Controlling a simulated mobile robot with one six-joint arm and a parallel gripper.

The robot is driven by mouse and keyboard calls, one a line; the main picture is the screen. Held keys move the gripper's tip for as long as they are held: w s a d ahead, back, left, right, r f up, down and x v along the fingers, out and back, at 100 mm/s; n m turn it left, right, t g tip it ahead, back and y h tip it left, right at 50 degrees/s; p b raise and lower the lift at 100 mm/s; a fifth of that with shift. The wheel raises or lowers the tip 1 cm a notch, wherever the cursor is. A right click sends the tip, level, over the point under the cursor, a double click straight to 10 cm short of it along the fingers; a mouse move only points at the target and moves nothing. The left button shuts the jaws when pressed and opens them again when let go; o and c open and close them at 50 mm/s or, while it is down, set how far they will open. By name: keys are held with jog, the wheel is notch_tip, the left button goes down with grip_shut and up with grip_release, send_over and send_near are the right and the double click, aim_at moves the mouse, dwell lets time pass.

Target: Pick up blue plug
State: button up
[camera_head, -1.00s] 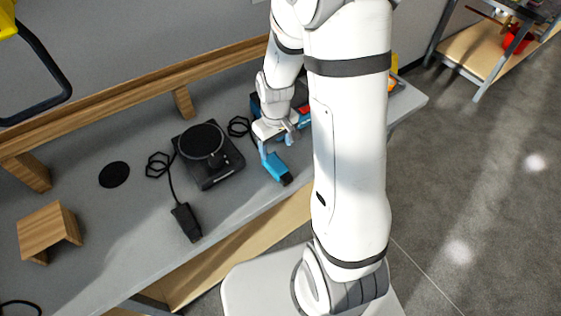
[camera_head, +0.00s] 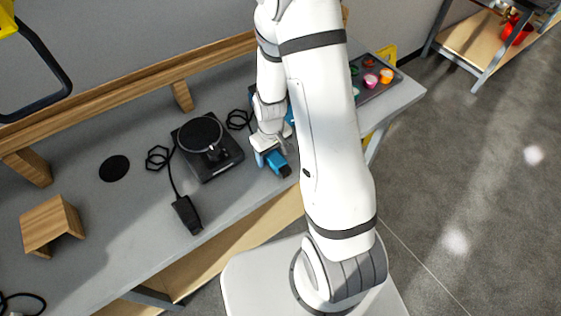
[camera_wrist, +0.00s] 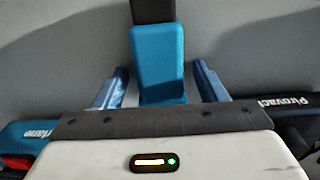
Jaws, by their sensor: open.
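The blue plug (camera_head: 276,159) lies on the grey workbench near its front edge, with its black end pointing toward the front right. In the wrist view the blue plug (camera_wrist: 158,60) stands in the middle, its black end at the top. My gripper (camera_wrist: 160,70) is open, with one blue finger on each side of the plug and a visible gap on both sides. In the head view my gripper (camera_head: 266,150) is down over the rear part of the plug and hides some of it.
A black device with a round plate (camera_head: 208,148) sits left of my gripper. A black plug (camera_head: 186,214) on a cable, a wooden stand (camera_head: 48,224) and a black disc (camera_head: 114,168) lie farther left. A dark tray (camera_head: 372,92) with colourful pots is at the right end.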

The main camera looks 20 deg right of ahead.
aim_at(272, 152)
jog(key=shift+c, duration=0.5)
jog(key=c, duration=1)
jog(key=shift+r, duration=0.1)
notch_tip(272, 152, up, 10)
jog(key=shift+f+b, duration=0.1)
jog(key=shift+b, duration=0.25)
